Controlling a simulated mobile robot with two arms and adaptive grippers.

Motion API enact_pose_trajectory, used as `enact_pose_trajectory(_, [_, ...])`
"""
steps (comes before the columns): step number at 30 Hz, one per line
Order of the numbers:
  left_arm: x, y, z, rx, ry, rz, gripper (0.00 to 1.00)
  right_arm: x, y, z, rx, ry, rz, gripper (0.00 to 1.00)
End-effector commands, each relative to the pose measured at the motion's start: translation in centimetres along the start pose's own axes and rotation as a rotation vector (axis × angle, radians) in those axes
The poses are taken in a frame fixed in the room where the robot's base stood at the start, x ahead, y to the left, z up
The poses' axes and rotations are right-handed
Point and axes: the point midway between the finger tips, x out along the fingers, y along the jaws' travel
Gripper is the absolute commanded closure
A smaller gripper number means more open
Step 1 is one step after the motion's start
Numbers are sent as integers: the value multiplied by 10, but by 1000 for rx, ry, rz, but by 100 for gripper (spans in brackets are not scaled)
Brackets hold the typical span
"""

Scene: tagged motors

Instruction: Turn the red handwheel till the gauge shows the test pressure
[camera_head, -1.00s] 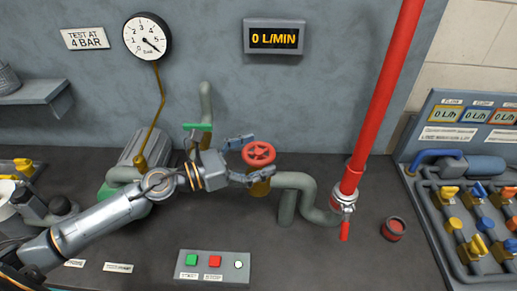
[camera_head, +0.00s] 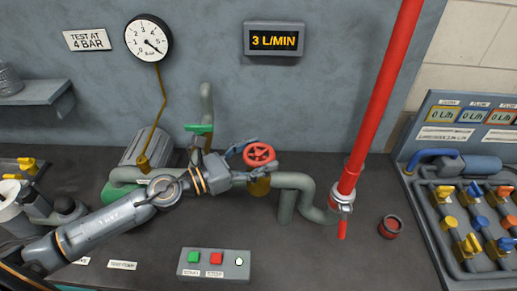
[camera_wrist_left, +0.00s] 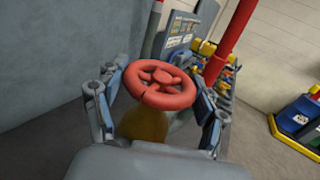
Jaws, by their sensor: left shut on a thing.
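The red handwheel (camera_head: 259,154) sits on a brass valve body on the pipe at the back of the bench. My left gripper (camera_head: 252,156) reaches it from the left and is shut on it. In the left wrist view the handwheel (camera_wrist_left: 161,86) lies between the two fingers, one on each side. The round white gauge (camera_head: 149,38) on the wall has its black needle pointing to the lower right, just below the 5. A plate (camera_head: 87,39) left of it reads TEST AT 4 BAR. My right gripper is not in view.
A display (camera_head: 274,39) reads 3 L/MIN. A green-handled valve (camera_head: 199,129) stands behind my left wrist. A thick red pipe (camera_head: 380,95) rises to the right. A button box (camera_head: 215,265) and a small red pot (camera_head: 391,226) are on the bench.

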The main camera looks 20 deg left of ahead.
Motion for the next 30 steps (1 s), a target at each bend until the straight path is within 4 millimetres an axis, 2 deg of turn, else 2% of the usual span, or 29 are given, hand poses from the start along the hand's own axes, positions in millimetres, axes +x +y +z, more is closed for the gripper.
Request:
enact_pose_trajectory(1, [0,-1,8,-3,3,22,61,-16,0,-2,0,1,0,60])
enact_pose_trajectory(9, [0,-2,10,-9,3,204,61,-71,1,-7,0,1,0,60])
enact_pose_trajectory(15, [0,-2,8,-9,2,370,61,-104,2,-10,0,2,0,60])
enact_pose_trajectory(21, [1,-2,5,-7,1,557,61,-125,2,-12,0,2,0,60])
enact_pose_trajectory(30, [1,-1,1,-5,0,794,61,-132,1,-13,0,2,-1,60])
